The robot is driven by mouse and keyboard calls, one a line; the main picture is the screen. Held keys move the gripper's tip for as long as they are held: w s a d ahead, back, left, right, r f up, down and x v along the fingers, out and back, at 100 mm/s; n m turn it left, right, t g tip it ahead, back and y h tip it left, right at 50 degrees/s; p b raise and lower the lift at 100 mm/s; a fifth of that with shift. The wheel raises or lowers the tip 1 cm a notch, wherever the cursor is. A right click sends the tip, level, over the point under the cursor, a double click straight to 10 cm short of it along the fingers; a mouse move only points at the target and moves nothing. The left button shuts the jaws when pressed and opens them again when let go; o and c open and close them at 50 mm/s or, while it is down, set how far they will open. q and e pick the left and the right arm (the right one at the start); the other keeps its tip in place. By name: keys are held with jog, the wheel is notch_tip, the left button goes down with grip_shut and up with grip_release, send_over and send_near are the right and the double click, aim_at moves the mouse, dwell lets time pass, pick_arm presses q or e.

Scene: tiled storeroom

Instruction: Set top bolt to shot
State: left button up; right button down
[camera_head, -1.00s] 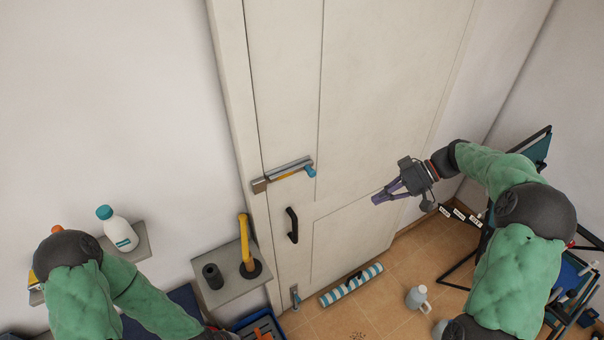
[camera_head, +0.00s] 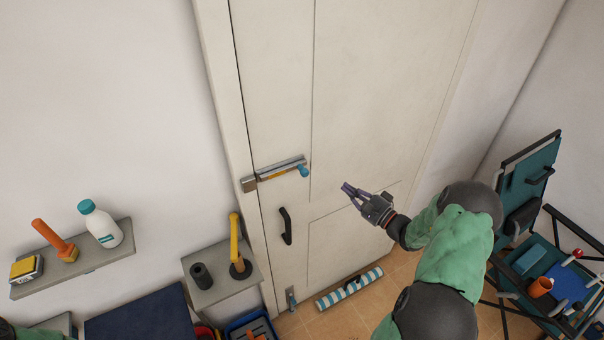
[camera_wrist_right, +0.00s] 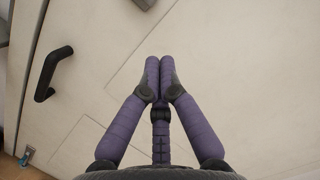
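The top bolt (camera_head: 275,170) is a grey bar with an orange strip, mounted across the upper left of the white door (camera_head: 370,110). Its blue knob (camera_head: 303,171) is at the right end, and a brown block (camera_head: 249,184) is at its left end by the door edge. I cannot tell how far the rod reaches into that block. My right gripper (camera_head: 347,187) is right of the knob and a little lower, apart from it. In the right wrist view its purple fingers (camera_wrist_right: 160,70) are together with nothing between them. My left gripper is out of view.
A black door handle (camera_head: 286,226) sits below the bolt, and a small lower bolt (camera_head: 291,300) is near the floor. A striped roll (camera_head: 349,288) lies at the door's foot. Shelves with bottles and tools are at left; a folding chair (camera_head: 530,180) is at right.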

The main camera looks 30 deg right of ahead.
jog(key=shift+d+f+m+h, duration=0.3)
jog(key=shift+f+m, duration=0.05)
jog(key=shift+m, duration=0.05)
jog(key=w+a+r+p, duration=0.2)
jog(key=w+a, duration=0.3)
jog(key=w, duration=0.5)
jog(key=shift+p, duration=0.8)
jog(key=shift+w+a, duration=0.1)
jog(key=shift+w, duration=0.05)
